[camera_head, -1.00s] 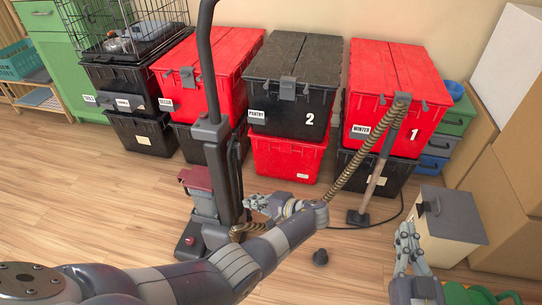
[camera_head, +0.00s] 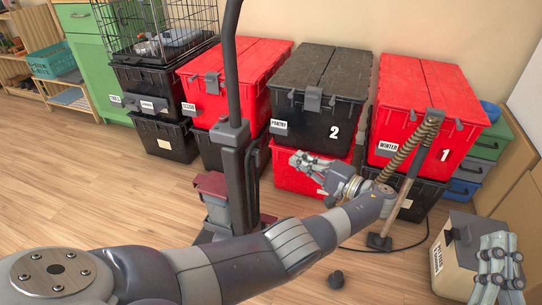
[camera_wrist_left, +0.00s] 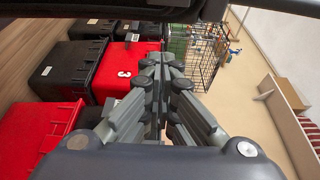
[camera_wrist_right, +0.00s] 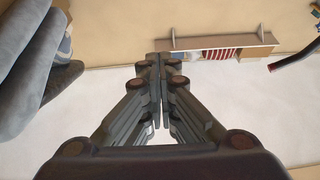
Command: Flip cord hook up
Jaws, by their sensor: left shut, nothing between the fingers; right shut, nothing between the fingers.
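The grey upright vacuum cleaner (camera_head: 232,135) stands left of centre in the head view, with a tall dark handle and a reddish bin (camera_head: 212,184). I cannot make out a cord hook clearly; any hook on the vacuum's body is too small or hidden. My left gripper (camera_head: 297,160) is shut and empty, to the right of the vacuum's body with a visible gap, in front of the stacked totes. It also shows shut in the left wrist view (camera_wrist_left: 163,62). My right gripper (camera_head: 494,242) is shut and empty at the lower right; it shows shut in the right wrist view (camera_wrist_right: 160,62).
Stacked red and black totes (camera_head: 425,95) line the wall. A ribbed hose (camera_head: 405,150) and a wand (camera_head: 400,208) stand right of my left gripper. A beige box (camera_head: 455,245) is beside my right gripper. A small dark object (camera_head: 336,279) lies on the open wooden floor.

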